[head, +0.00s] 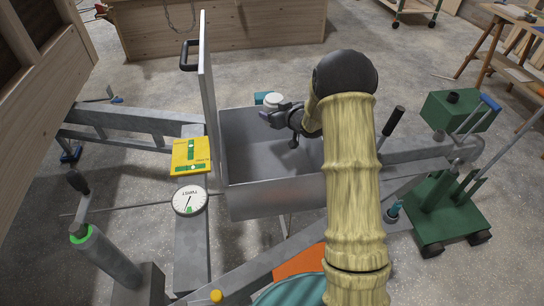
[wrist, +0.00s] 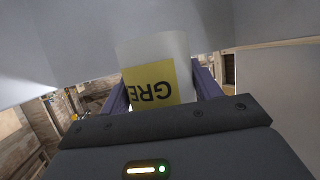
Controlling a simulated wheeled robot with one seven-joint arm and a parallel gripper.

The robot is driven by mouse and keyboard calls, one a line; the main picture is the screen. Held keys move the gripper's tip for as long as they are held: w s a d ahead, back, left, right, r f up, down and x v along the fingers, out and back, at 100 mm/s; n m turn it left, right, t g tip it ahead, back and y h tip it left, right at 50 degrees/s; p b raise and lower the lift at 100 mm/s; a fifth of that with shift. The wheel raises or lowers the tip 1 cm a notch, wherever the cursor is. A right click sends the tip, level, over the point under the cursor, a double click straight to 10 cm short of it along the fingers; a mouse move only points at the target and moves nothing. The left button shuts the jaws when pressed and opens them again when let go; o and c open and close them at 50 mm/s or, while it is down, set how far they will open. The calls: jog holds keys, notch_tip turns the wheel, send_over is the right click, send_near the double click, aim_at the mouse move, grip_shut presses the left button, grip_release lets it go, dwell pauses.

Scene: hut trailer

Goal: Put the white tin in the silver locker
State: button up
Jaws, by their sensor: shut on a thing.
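The silver locker (head: 262,199) is an open grey metal box in the middle of the head view, its lid (head: 208,105) standing upright on the left. My gripper (head: 268,115) appears over the locker's far part, shut on the white tin (head: 273,99). The tin's pale round top shows just beyond the fingers. In the wrist view the tin (wrist: 160,50) sits between the purple fingers (wrist: 162,88), its yellow label reading "GRE" upside down. Grey metal panels surround it there. Its exact height over the locker is hard to tell.
A yellow level (head: 190,156) and a white dial (head: 189,200) rest on the trailer frame left of the locker. A small teal thing (head: 261,98) shows by the tin. A green wheeled trolley (head: 440,215) stands at right. The locker floor in view looks empty.

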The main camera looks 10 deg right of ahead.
notch_tip(320, 180, down, 5)
jog(key=shift+f+b, duration=0.1)
jog(key=shift+b, duration=0.2)
jog(key=shift+f, duration=1.85)
jog(key=shift+f+b, duration=0.4)
jog(key=shift+b, duration=0.1)
jog(key=shift+f, duration=0.25)
jog(key=o, duration=1.3)
jog(key=shift+c, duration=0.2)
